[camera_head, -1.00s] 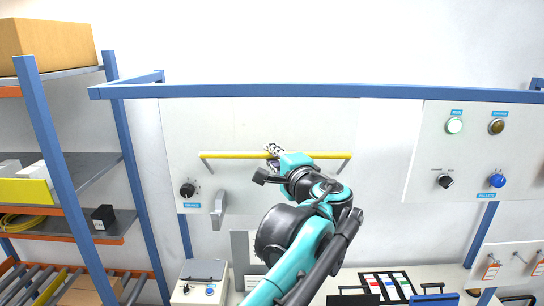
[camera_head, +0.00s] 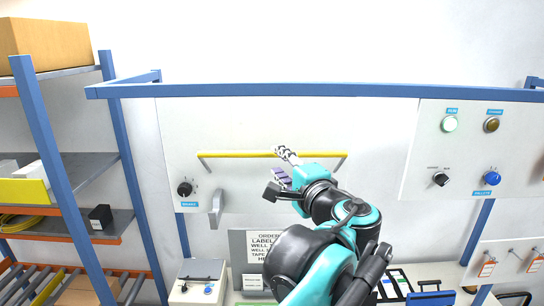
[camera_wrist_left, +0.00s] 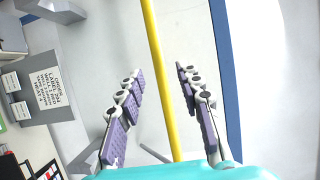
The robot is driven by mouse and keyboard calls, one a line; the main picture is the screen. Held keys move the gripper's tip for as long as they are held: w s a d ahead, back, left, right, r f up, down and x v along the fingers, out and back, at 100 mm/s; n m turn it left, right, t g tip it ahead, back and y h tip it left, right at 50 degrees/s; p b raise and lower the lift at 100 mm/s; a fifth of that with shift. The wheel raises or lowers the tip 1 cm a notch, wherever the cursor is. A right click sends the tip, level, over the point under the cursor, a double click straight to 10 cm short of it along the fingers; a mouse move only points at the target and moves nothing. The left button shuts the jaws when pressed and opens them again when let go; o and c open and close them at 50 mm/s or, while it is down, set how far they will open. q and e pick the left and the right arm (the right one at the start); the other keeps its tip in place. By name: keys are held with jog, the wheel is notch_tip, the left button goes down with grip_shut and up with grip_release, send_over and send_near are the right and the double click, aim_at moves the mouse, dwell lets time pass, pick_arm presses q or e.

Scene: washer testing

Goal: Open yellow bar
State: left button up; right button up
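The yellow bar (camera_head: 236,155) runs level across a white panel (camera_head: 240,120), held by a short bracket at each end. It also shows in the left wrist view (camera_wrist_left: 158,50), running upright through the picture. My left gripper (camera_head: 283,166) is at the middle of the bar, coming from the right and below. In the left wrist view my left gripper (camera_wrist_left: 160,76) is open, with one purple-padded finger on each side of the bar as seen there. I cannot tell whether the bar is fully between the fingers in depth. Neither finger visibly touches it. My right gripper is not in view.
A black knob (camera_head: 185,189) and a grey handle (camera_head: 217,207) are on the panel below the bar's left end. A blue frame rail (camera_head: 320,91) crosses above. A label sign (camera_head: 258,243) stands below. A button panel (camera_head: 470,150) is at right, shelves at left.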

pick_arm(q)
jog(key=v, duration=0.5)
jog(key=shift+s+d, duration=0.1)
jog(key=shift+s, duration=0.1)
jog(key=s+a+f+n+g+b, duration=0.15)
jog(key=a+f+b, duration=0.45)
jog(key=f, duration=0.6)
jog(key=s+a+f+n+g+b, duration=0.1)
jog(key=a+f+n+g+b, duration=0.15)
jog(key=a+f+b, duration=0.7)
jog(key=s+a+f+n+g+b, duration=0.1)
jog(key=s+a+f+g+b, duration=0.15)
jog(key=f, duration=1.35)
jog(key=s+a+f+n+g+h+b, duration=0.1)
jog(key=s+f+n+h+b, duration=0.1)
jog(key=f+b, duration=0.5)
jog(key=s+a+f+n+h+b, duration=0.1)
jog(key=s+f+b, duration=0.4)
jog(key=f, duration=1.4)
jog(key=s+a+f+n+g+h+b, duration=0.1)
jog(key=s+a+f+n+h+b, duration=0.1)
jog(key=f+b, duration=0.7)
notch_tip(320, 180, down, 5)
jog(key=s+n+h, duration=0.1)
jog(key=s+n, duration=0.1)
jog(key=n, duration=0.1)
jog(key=shift+s+n+g+h, duration=0.3)
jog(key=shift+g, duration=0.05)
jog(key=shift+r, duration=0.1)
